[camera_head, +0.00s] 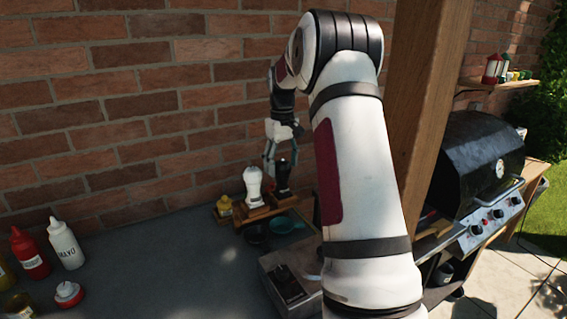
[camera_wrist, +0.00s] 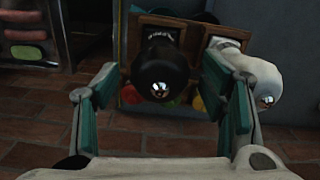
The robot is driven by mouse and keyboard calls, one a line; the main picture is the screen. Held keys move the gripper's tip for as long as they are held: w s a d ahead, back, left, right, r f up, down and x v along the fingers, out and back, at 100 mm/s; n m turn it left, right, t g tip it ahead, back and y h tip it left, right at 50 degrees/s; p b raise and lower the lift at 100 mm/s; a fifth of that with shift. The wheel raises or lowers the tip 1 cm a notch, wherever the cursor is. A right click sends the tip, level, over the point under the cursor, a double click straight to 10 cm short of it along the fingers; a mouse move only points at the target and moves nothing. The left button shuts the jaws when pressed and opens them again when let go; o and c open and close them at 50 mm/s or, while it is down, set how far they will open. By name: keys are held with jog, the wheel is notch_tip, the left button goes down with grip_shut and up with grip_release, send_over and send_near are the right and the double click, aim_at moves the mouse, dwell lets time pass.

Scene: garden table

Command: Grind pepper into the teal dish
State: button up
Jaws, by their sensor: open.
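A black mill (camera_head: 283,178), likely the pepper mill, stands upright on a wooden stand by the brick wall. It also shows in the wrist view (camera_wrist: 163,72), its dark knob between my fingers. My gripper (camera_head: 281,158) is open above and around the top of the black mill; in the wrist view the two teal-lined fingers (camera_wrist: 158,66) stand apart on either side of it, with visible gaps. A white mill (camera_head: 253,186) stands just left of it; in the wrist view it lies outside the right finger (camera_wrist: 246,72). The teal dish (camera_head: 280,225) sits in front of the stand, partly beside my arm.
A dark bowl (camera_head: 255,236) sits left of the teal dish. A small yellow jar (camera_head: 224,206) stands at the stand's left end. Red (camera_head: 29,253) and white (camera_head: 66,245) squeeze bottles stand at far left. A wooden post (camera_head: 425,110) and black grill (camera_head: 468,160) are right. The counter's middle is clear.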

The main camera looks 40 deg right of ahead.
jog(key=shift+f, duration=0.2)
jog(key=c, duration=1.2)
jog(key=shift+n, duration=0.5)
jog(key=n+p, duration=0.1)
jog(key=n, duration=0.2)
jog(key=shift+r, duration=0.1)
jog(key=shift+n+p, duration=0.6)
jog(key=shift+n, duration=1.6)
